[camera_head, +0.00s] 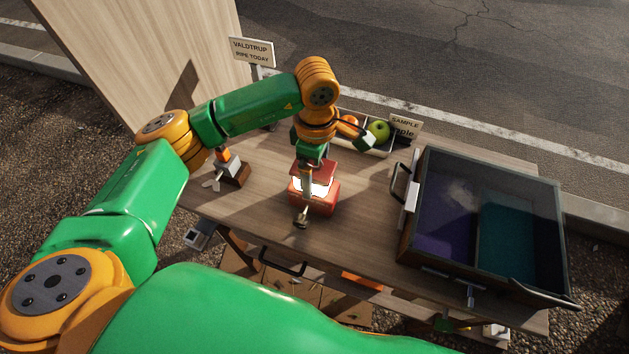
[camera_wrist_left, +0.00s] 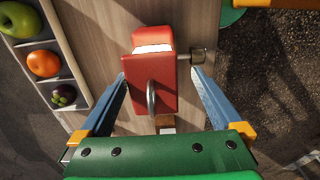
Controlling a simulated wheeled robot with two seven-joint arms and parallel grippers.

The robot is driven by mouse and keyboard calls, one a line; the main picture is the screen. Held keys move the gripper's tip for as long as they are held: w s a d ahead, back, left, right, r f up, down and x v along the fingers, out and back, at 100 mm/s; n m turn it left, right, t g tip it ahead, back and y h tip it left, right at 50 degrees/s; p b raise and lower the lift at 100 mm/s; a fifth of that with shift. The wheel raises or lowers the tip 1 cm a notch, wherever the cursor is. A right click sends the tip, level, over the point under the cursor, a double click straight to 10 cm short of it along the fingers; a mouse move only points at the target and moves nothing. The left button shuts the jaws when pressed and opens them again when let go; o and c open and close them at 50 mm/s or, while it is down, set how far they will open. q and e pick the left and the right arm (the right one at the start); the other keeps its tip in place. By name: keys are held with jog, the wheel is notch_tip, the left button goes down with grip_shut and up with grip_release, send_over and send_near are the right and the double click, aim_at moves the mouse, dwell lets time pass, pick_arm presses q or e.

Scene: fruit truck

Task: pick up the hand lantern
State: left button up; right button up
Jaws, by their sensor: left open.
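The hand lantern (camera_head: 325,201) is a red box with a glowing white panel, standing on the wooden table. In the left wrist view the lantern (camera_wrist_left: 150,78) lies between my two blue fingers, with a curved metal handle facing the camera and a small metal knob on its right side. My left gripper (camera_wrist_left: 159,72) is open, one finger on each side of the lantern, with visible gaps. In the head view the left gripper (camera_head: 308,183) is right over the lantern and partly hides it. My right gripper does not show.
A crate (camera_head: 405,235) with purple and teal compartments stands at the table's right. A fruit tray (camera_head: 378,150) with a green apple (camera_head: 378,131) is behind the lantern. Left of the lantern is a small block-like object (camera_head: 235,174). The wood in front of the lantern is clear.

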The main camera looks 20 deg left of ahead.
pick_arm(q)
jog(key=shift+w+a+f, duration=0.4)
jog(key=shift+w+f, duration=0.05)
jog(key=shift+f, duration=0.2)
jog(key=shift+w+a+f, duration=0.1)
jog(key=shift+w+a, duration=0.05)
jog(key=shift+w, duration=0.05)
jog(key=c, duration=0.4)
jog(key=shift+s+d, duration=0.2)
jog(key=shift+d, duration=0.05)
jog(key=c, duration=1)
grip_shut()
jog(key=shift+w+a, duration=0.1)
jog(key=shift+w, duration=0.05)
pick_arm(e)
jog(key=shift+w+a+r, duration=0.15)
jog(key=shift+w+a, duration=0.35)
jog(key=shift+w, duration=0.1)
